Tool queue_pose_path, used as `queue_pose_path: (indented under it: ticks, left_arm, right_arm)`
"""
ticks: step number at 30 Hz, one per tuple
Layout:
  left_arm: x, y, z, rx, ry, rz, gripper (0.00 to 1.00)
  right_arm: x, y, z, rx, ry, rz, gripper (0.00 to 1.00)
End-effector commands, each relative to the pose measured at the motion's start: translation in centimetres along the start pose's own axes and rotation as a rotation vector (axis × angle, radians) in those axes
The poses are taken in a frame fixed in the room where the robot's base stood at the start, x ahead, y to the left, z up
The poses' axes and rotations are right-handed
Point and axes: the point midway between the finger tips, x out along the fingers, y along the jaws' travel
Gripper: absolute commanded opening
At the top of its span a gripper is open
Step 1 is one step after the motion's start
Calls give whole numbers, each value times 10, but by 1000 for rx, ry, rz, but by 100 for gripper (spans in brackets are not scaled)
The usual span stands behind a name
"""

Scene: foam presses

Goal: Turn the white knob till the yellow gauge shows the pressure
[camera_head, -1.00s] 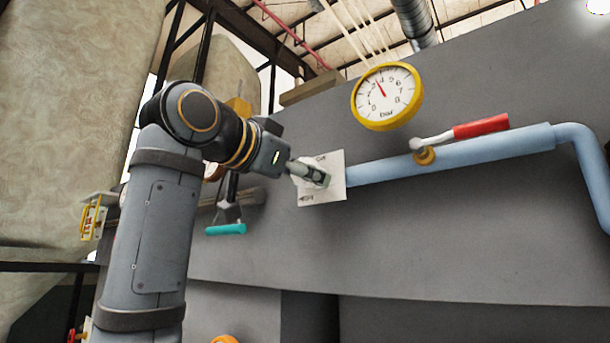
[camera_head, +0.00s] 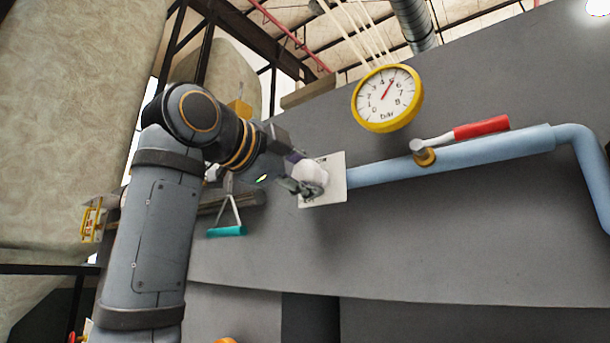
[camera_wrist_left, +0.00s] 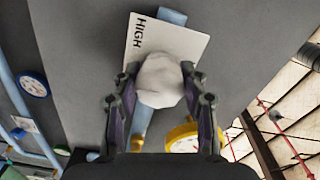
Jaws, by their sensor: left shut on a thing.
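The white knob (camera_head: 312,174) sits on a white plate (camera_head: 336,187) on the grey wall. My left gripper (camera_head: 304,180) is shut on the knob, which shows between both fingers in the left wrist view (camera_wrist_left: 160,82). The plate reads HIGH (camera_wrist_left: 138,34) along one edge there; the knob and fingers hide part of it. The yellow gauge (camera_head: 387,98) hangs above right of the knob, marked in bar. Its red needle points up and slightly right, around the 5 mark. My right gripper is not in view.
A blue pipe (camera_head: 470,155) runs right from the plate and carries a red-handled valve (camera_head: 480,127). A teal-handled lever (camera_head: 226,231) hangs below left of my wrist. In the wrist view a blue-rimmed gauge (camera_wrist_left: 32,84) shows at left. The wall below the pipe is bare.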

Motion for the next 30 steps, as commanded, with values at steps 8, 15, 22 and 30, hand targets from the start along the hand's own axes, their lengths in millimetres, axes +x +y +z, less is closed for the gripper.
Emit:
queue_pose_path:
  ticks: [8,15,22,30]
  left_arm:
    - [0,-1,0,88,0,-1,12]
    - [0,0,0,108,0,-1,12]
    - [0,0,0,107,0,0,12]
    - [0,0,0,107,0,1,67]
  right_arm:
    - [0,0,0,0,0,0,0]
    - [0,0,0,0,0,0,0]
    - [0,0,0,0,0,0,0]
    - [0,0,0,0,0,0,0]
